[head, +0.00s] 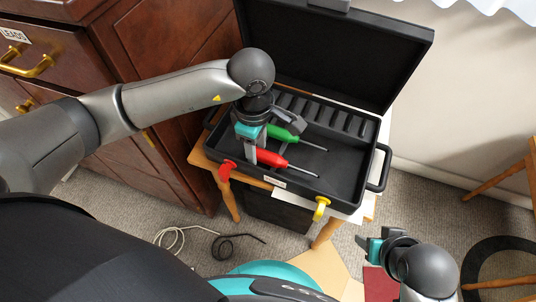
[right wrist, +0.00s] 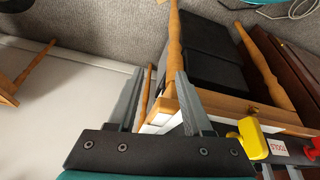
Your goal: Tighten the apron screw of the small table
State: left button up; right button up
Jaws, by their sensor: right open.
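The small table (head: 205,162) is wooden with turned legs and carries the open black toolbox (head: 345,197). In the right wrist view its edge (right wrist: 205,103) and legs show, partly behind a finger. I cannot make out the apron screw in either view. A green-handled screwdriver (head: 283,134) and a red-handled screwdriver (head: 272,159) lie in the toolbox. My left gripper (head: 272,143) is over the toolbox beside the handles, its fingers apart. My right gripper (head: 368,243) is in front of the table, low at the right. In its wrist view (right wrist: 158,78) it is open and empty.
The toolbox has a red latch (head: 227,171) and a yellow latch (head: 321,208). A dark wood cabinet (head: 105,160) stands left. A black box (head: 275,212) is under the table. Cables (head: 222,243) lie on the carpet. A wooden chair or stool (head: 505,180) is at right.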

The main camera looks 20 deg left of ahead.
pick_arm(q)
grip_shut()
jog(key=shift+r, duration=0.2)
dwell(0.4)
